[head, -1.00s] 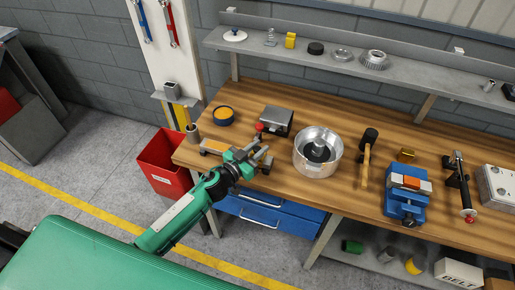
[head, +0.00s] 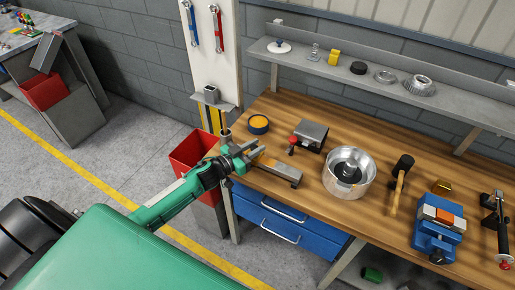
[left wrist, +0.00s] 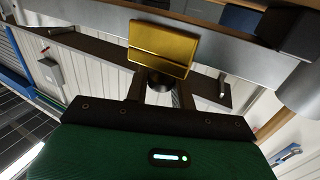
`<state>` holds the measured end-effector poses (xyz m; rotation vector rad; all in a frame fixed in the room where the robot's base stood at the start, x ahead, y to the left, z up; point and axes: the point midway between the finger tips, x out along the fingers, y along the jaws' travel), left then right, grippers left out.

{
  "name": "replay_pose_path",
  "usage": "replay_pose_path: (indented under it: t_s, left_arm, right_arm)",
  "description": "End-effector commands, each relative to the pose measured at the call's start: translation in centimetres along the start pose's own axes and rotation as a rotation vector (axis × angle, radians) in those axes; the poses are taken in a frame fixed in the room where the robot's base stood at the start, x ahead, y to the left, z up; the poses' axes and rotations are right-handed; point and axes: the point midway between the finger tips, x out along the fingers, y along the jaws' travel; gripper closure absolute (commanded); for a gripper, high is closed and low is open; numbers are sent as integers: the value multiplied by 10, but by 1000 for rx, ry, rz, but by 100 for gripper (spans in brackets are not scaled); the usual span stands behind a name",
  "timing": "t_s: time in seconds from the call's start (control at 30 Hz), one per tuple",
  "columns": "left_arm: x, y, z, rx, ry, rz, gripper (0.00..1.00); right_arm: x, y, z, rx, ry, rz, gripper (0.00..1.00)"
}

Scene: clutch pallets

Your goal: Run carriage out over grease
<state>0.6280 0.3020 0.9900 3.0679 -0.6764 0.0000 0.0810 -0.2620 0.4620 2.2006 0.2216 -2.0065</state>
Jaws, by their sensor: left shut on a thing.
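A grey slide rail (head: 285,172) with a tan strip lies along the bench's left front edge. My left gripper (head: 250,150) is at the rail's left end. In the left wrist view its fingers (left wrist: 160,95) are closed about a dark round knob (left wrist: 160,80). A brass-yellow block (left wrist: 160,48), seemingly the carriage, sits just beyond the knob, against a grey bar (left wrist: 215,50). In the head view the gripper hides most of this block. A round dark tin with orange-yellow content, likely the grease (head: 258,124), stands just behind the gripper. My right gripper is not in view.
A shelf (head: 370,80) runs behind.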

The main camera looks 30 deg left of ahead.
Motion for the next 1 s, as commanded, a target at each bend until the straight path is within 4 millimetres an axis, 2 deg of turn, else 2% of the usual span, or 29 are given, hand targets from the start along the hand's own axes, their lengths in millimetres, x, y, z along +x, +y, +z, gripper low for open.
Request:
replay_pose_path:
  t_s: [0.03, 0.1, 0.37, 0.53, 1.0]
  left_arm:
    - [0, 0, 1, 0, -2, -1, 69]
    - [0, 0, 1, 0, -2, -1, 56]
    - [0, 0, 0, 0, -1, 0, 55]
    - [-8, 0, 2, 0, -1, -1, 55]
    - [-81, 1, 4, 0, -3, 0, 55]
  right_arm:
    - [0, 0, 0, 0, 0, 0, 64]
    - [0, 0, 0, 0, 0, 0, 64]
    - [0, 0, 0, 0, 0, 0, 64]
    - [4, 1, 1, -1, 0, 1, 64]
    - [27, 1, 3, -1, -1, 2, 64]
